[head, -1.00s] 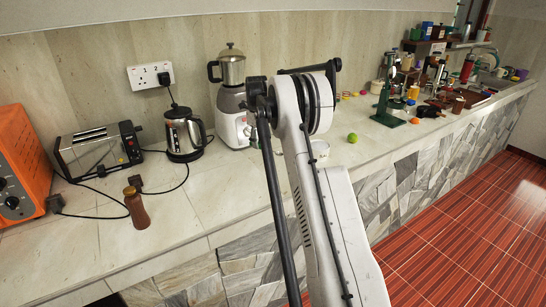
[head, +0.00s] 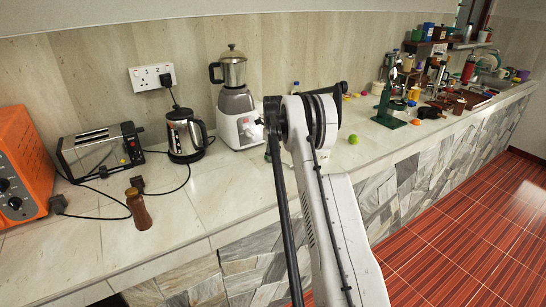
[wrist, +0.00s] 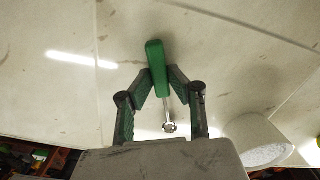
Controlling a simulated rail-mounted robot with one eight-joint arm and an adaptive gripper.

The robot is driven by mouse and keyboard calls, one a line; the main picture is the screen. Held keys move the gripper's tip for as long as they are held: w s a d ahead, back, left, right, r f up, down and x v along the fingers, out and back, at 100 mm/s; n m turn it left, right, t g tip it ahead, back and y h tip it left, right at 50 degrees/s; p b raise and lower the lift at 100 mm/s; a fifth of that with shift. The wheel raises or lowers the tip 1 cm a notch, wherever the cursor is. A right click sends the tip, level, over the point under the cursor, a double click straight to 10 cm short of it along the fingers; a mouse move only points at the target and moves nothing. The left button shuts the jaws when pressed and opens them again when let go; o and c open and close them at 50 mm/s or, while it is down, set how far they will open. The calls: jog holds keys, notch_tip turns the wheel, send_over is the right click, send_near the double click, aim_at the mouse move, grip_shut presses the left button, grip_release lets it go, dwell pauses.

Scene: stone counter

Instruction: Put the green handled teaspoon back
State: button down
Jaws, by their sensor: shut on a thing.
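In the wrist view, my gripper (wrist: 161,88) is shut on the green-handled teaspoon (wrist: 155,58). The green handle sits between the fingertips and points away from the wrist. The thin metal shank and small shiny end (wrist: 169,126) extend back between the fingers toward the wrist. The pale counter lies below the spoon; the gap between them is hard to judge. In the head view, my arm hides most of the gripper and the spoon.
A white round container (wrist: 258,142) stands right of the gripper in the wrist view. In the head view, a blender (head: 238,110) and kettle (head: 185,135) stand left of my arm. A green ball (head: 354,139) and green stand (head: 390,112) are to its right. The front-left counter holds a brown bottle (head: 138,208).

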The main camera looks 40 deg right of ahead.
jog(key=shift+f, duration=0.15)
jog(key=c, duration=1.6)
grip_release()
jog(key=shift+c, duration=0.2)
